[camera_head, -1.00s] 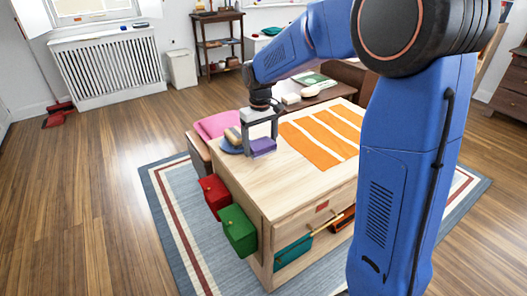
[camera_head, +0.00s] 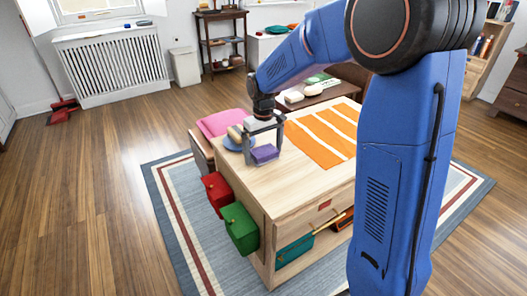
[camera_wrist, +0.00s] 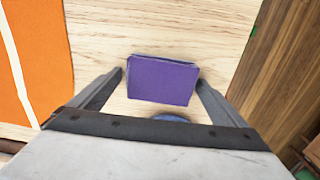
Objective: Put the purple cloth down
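The purple cloth (camera_head: 265,154) is a small folded block on the wooden table top (camera_head: 295,178), near its left end. In the wrist view the cloth (camera_wrist: 162,80) lies flat between the two fingers of my gripper (camera_wrist: 161,76). A narrow gap shows at the left finger; the right finger is very close to the cloth's edge. My gripper (camera_head: 264,152) points down over the cloth in the head view, its fingers on either side of it, and looks open.
A blue round item (camera_head: 236,143) with a tan item beside it lies just left of the cloth. An orange-and-white striped mat (camera_head: 322,137) covers the right of the table. Red (camera_head: 218,193) and green (camera_head: 239,228) boxes hang on the side. Bare wood lies in front.

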